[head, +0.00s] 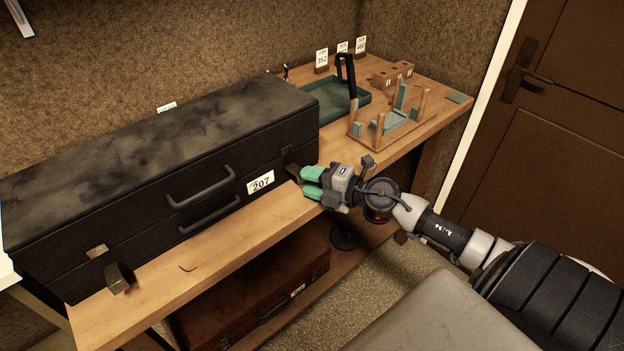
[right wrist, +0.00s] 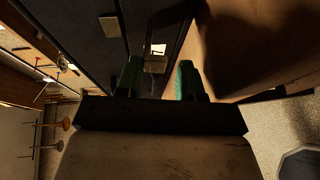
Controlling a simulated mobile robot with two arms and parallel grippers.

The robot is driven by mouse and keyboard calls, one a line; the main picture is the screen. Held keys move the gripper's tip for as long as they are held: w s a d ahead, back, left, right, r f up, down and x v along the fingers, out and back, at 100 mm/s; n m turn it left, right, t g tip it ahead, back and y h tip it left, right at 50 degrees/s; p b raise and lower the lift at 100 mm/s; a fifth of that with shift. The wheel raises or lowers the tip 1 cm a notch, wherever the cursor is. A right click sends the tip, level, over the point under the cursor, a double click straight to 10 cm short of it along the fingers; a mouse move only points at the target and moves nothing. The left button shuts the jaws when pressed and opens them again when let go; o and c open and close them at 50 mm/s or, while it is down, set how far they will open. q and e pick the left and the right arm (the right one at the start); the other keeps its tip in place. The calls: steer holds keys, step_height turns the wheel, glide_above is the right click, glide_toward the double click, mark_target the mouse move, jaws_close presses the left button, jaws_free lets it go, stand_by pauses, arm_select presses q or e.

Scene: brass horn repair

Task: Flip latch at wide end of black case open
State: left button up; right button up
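The closed black case (head: 200,160) lies along the workbench, its front face toward me. At its right end, a small plate (head: 287,150) sits on the lid edge and a dark latch flap (head: 293,171) juts out below it. My right gripper (head: 303,181), with green fingers, is at this flap. In the right wrist view the gripper (right wrist: 159,80) is open, and the latch flap (right wrist: 155,64) shows just beyond and between the fingertips; I cannot tell whether they touch it. Another latch flap (head: 117,279) juts out at the left end, apart from its plate (head: 97,250). My left gripper is not in view.
The workbench (head: 190,275) has a bare front strip. Two handles (head: 200,188) and a 207 label (head: 261,182) are on the case front. A green tray (head: 335,104) and a peg stand (head: 392,125) are at right. A brown case (head: 250,310) lies below.

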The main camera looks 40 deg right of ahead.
steer(key=shift+o, duration=0.8)
steer(key=shift+f, duration=0.2)
steer(key=shift+r, duration=0.15)
steer(key=b+v, duration=0.2)
steer(key=v, duration=0.8)
steer(key=shift+s+d, duration=0.2)
steer(key=shift+s, duration=0.15)
